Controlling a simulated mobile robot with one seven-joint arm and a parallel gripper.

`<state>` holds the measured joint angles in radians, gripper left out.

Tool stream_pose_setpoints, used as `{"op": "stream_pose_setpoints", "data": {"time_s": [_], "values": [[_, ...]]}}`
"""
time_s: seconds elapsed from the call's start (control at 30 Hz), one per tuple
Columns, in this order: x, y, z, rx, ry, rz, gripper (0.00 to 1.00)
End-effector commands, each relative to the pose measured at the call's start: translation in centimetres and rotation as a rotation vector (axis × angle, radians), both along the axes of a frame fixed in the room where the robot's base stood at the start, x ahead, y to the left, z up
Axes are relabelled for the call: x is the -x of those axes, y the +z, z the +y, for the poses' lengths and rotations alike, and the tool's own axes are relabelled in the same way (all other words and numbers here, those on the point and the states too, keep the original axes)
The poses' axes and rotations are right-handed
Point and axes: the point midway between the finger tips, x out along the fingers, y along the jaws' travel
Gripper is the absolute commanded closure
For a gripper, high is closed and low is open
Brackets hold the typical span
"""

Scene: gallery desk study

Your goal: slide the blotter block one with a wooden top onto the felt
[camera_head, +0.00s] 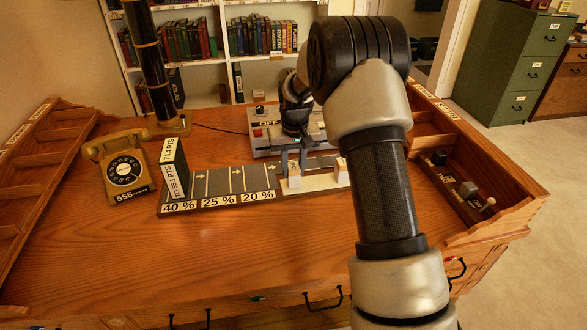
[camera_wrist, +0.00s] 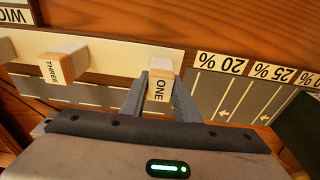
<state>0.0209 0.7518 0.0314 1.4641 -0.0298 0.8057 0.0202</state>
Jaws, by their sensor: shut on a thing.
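The block marked ONE (camera_wrist: 160,88) is a small pale block with a wooden-coloured top. It stands on a cream strip (camera_head: 318,182) and also shows in the head view (camera_head: 294,182). My gripper (camera_head: 294,164) points down, shut on block ONE, with one finger on each side in the wrist view (camera_wrist: 161,92). The dark grey surface with arrows and percent labels (camera_head: 222,182) looks like the felt. It lies left of the block in the head view and right of it in the wrist view. The block's underside is hidden, so I cannot tell its exact contact.
A similar block marked THREE (camera_wrist: 62,66) stands beside block ONE, apart from it. A tall points block (camera_head: 173,168) stands on the 40 % lane. A yellow telephone (camera_head: 122,171) is further left. A switch box (camera_head: 262,139) sits behind. The desk front is clear.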

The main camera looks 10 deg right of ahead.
Motion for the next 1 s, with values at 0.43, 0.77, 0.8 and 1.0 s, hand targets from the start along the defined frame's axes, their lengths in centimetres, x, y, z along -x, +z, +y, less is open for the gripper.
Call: {"op": "stream_pose_setpoints", "data": {"time_s": [0.43,0.77,0.8,1.0], "values": [[-1.9,0.1,0.0,0.0,0.0,-0.001,0.96],[-3.2,0.1,0.0,0.0,0.0,0.0,0.96],[-3.3,0.1,0.0,0.0,0.0,0.0,0.96],[-4.2,0.1,0.0,0.0,0.0,-0.001,0.96]]}}
